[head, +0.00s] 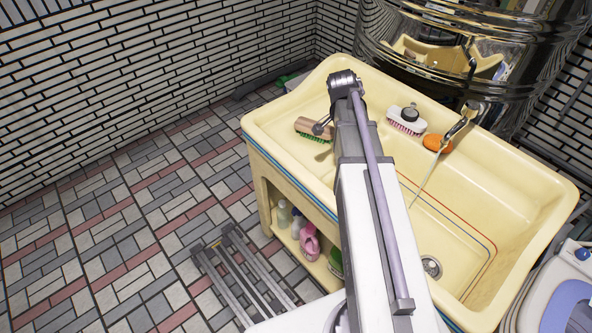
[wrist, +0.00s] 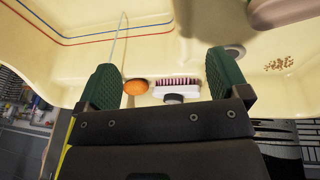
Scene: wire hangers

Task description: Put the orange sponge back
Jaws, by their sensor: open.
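The orange sponge (head: 437,142) lies at the back of the yellow sink, right of a white brush with pink bristles (head: 406,121) and beside the tap. In the wrist view the sponge (wrist: 136,87) shows between my two green fingers, closer to the left one, with the white brush (wrist: 176,90) to its right. My gripper (wrist: 160,60) is open with nothing between its fingertips. The sponge appears apart from the fingers. In the head view my arm hides the gripper.
The yellow sink (head: 530,185) has a thin stream from its tap (head: 465,118) and a drain (head: 431,267). A wooden brush with green bristles (head: 315,128) lies at the sink's left. Bottles (head: 310,242) stand on the shelf below. A shiny metal vessel (head: 480,50) stands behind.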

